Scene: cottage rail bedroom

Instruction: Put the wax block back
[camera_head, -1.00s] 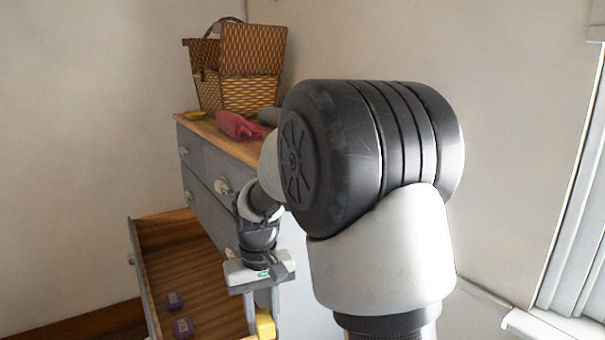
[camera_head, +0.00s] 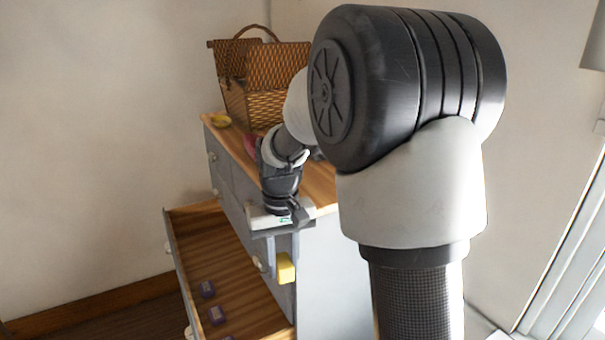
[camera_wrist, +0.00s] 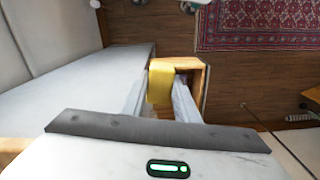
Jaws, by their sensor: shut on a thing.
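The yellow wax block (camera_head: 286,268) is held between the fingers of my gripper (camera_head: 283,258), which points downward at the front right of the dresser. In the wrist view the wax block (camera_wrist: 161,82) sits between the fingertips of my gripper (camera_wrist: 158,95), with part of the wooden drawer (camera_wrist: 197,68) showing behind it. The dresser's open drawer (camera_head: 222,255) lies below and left of the gripper in the head view. Contact between block and drawer cannot be told.
A wicker basket (camera_head: 257,100), a yellow item (camera_head: 221,119) and a partly hidden red item (camera_head: 250,143) are on the dresser top (camera_head: 318,187). A patterned rug (camera_wrist: 258,25) lies on the wooden floor.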

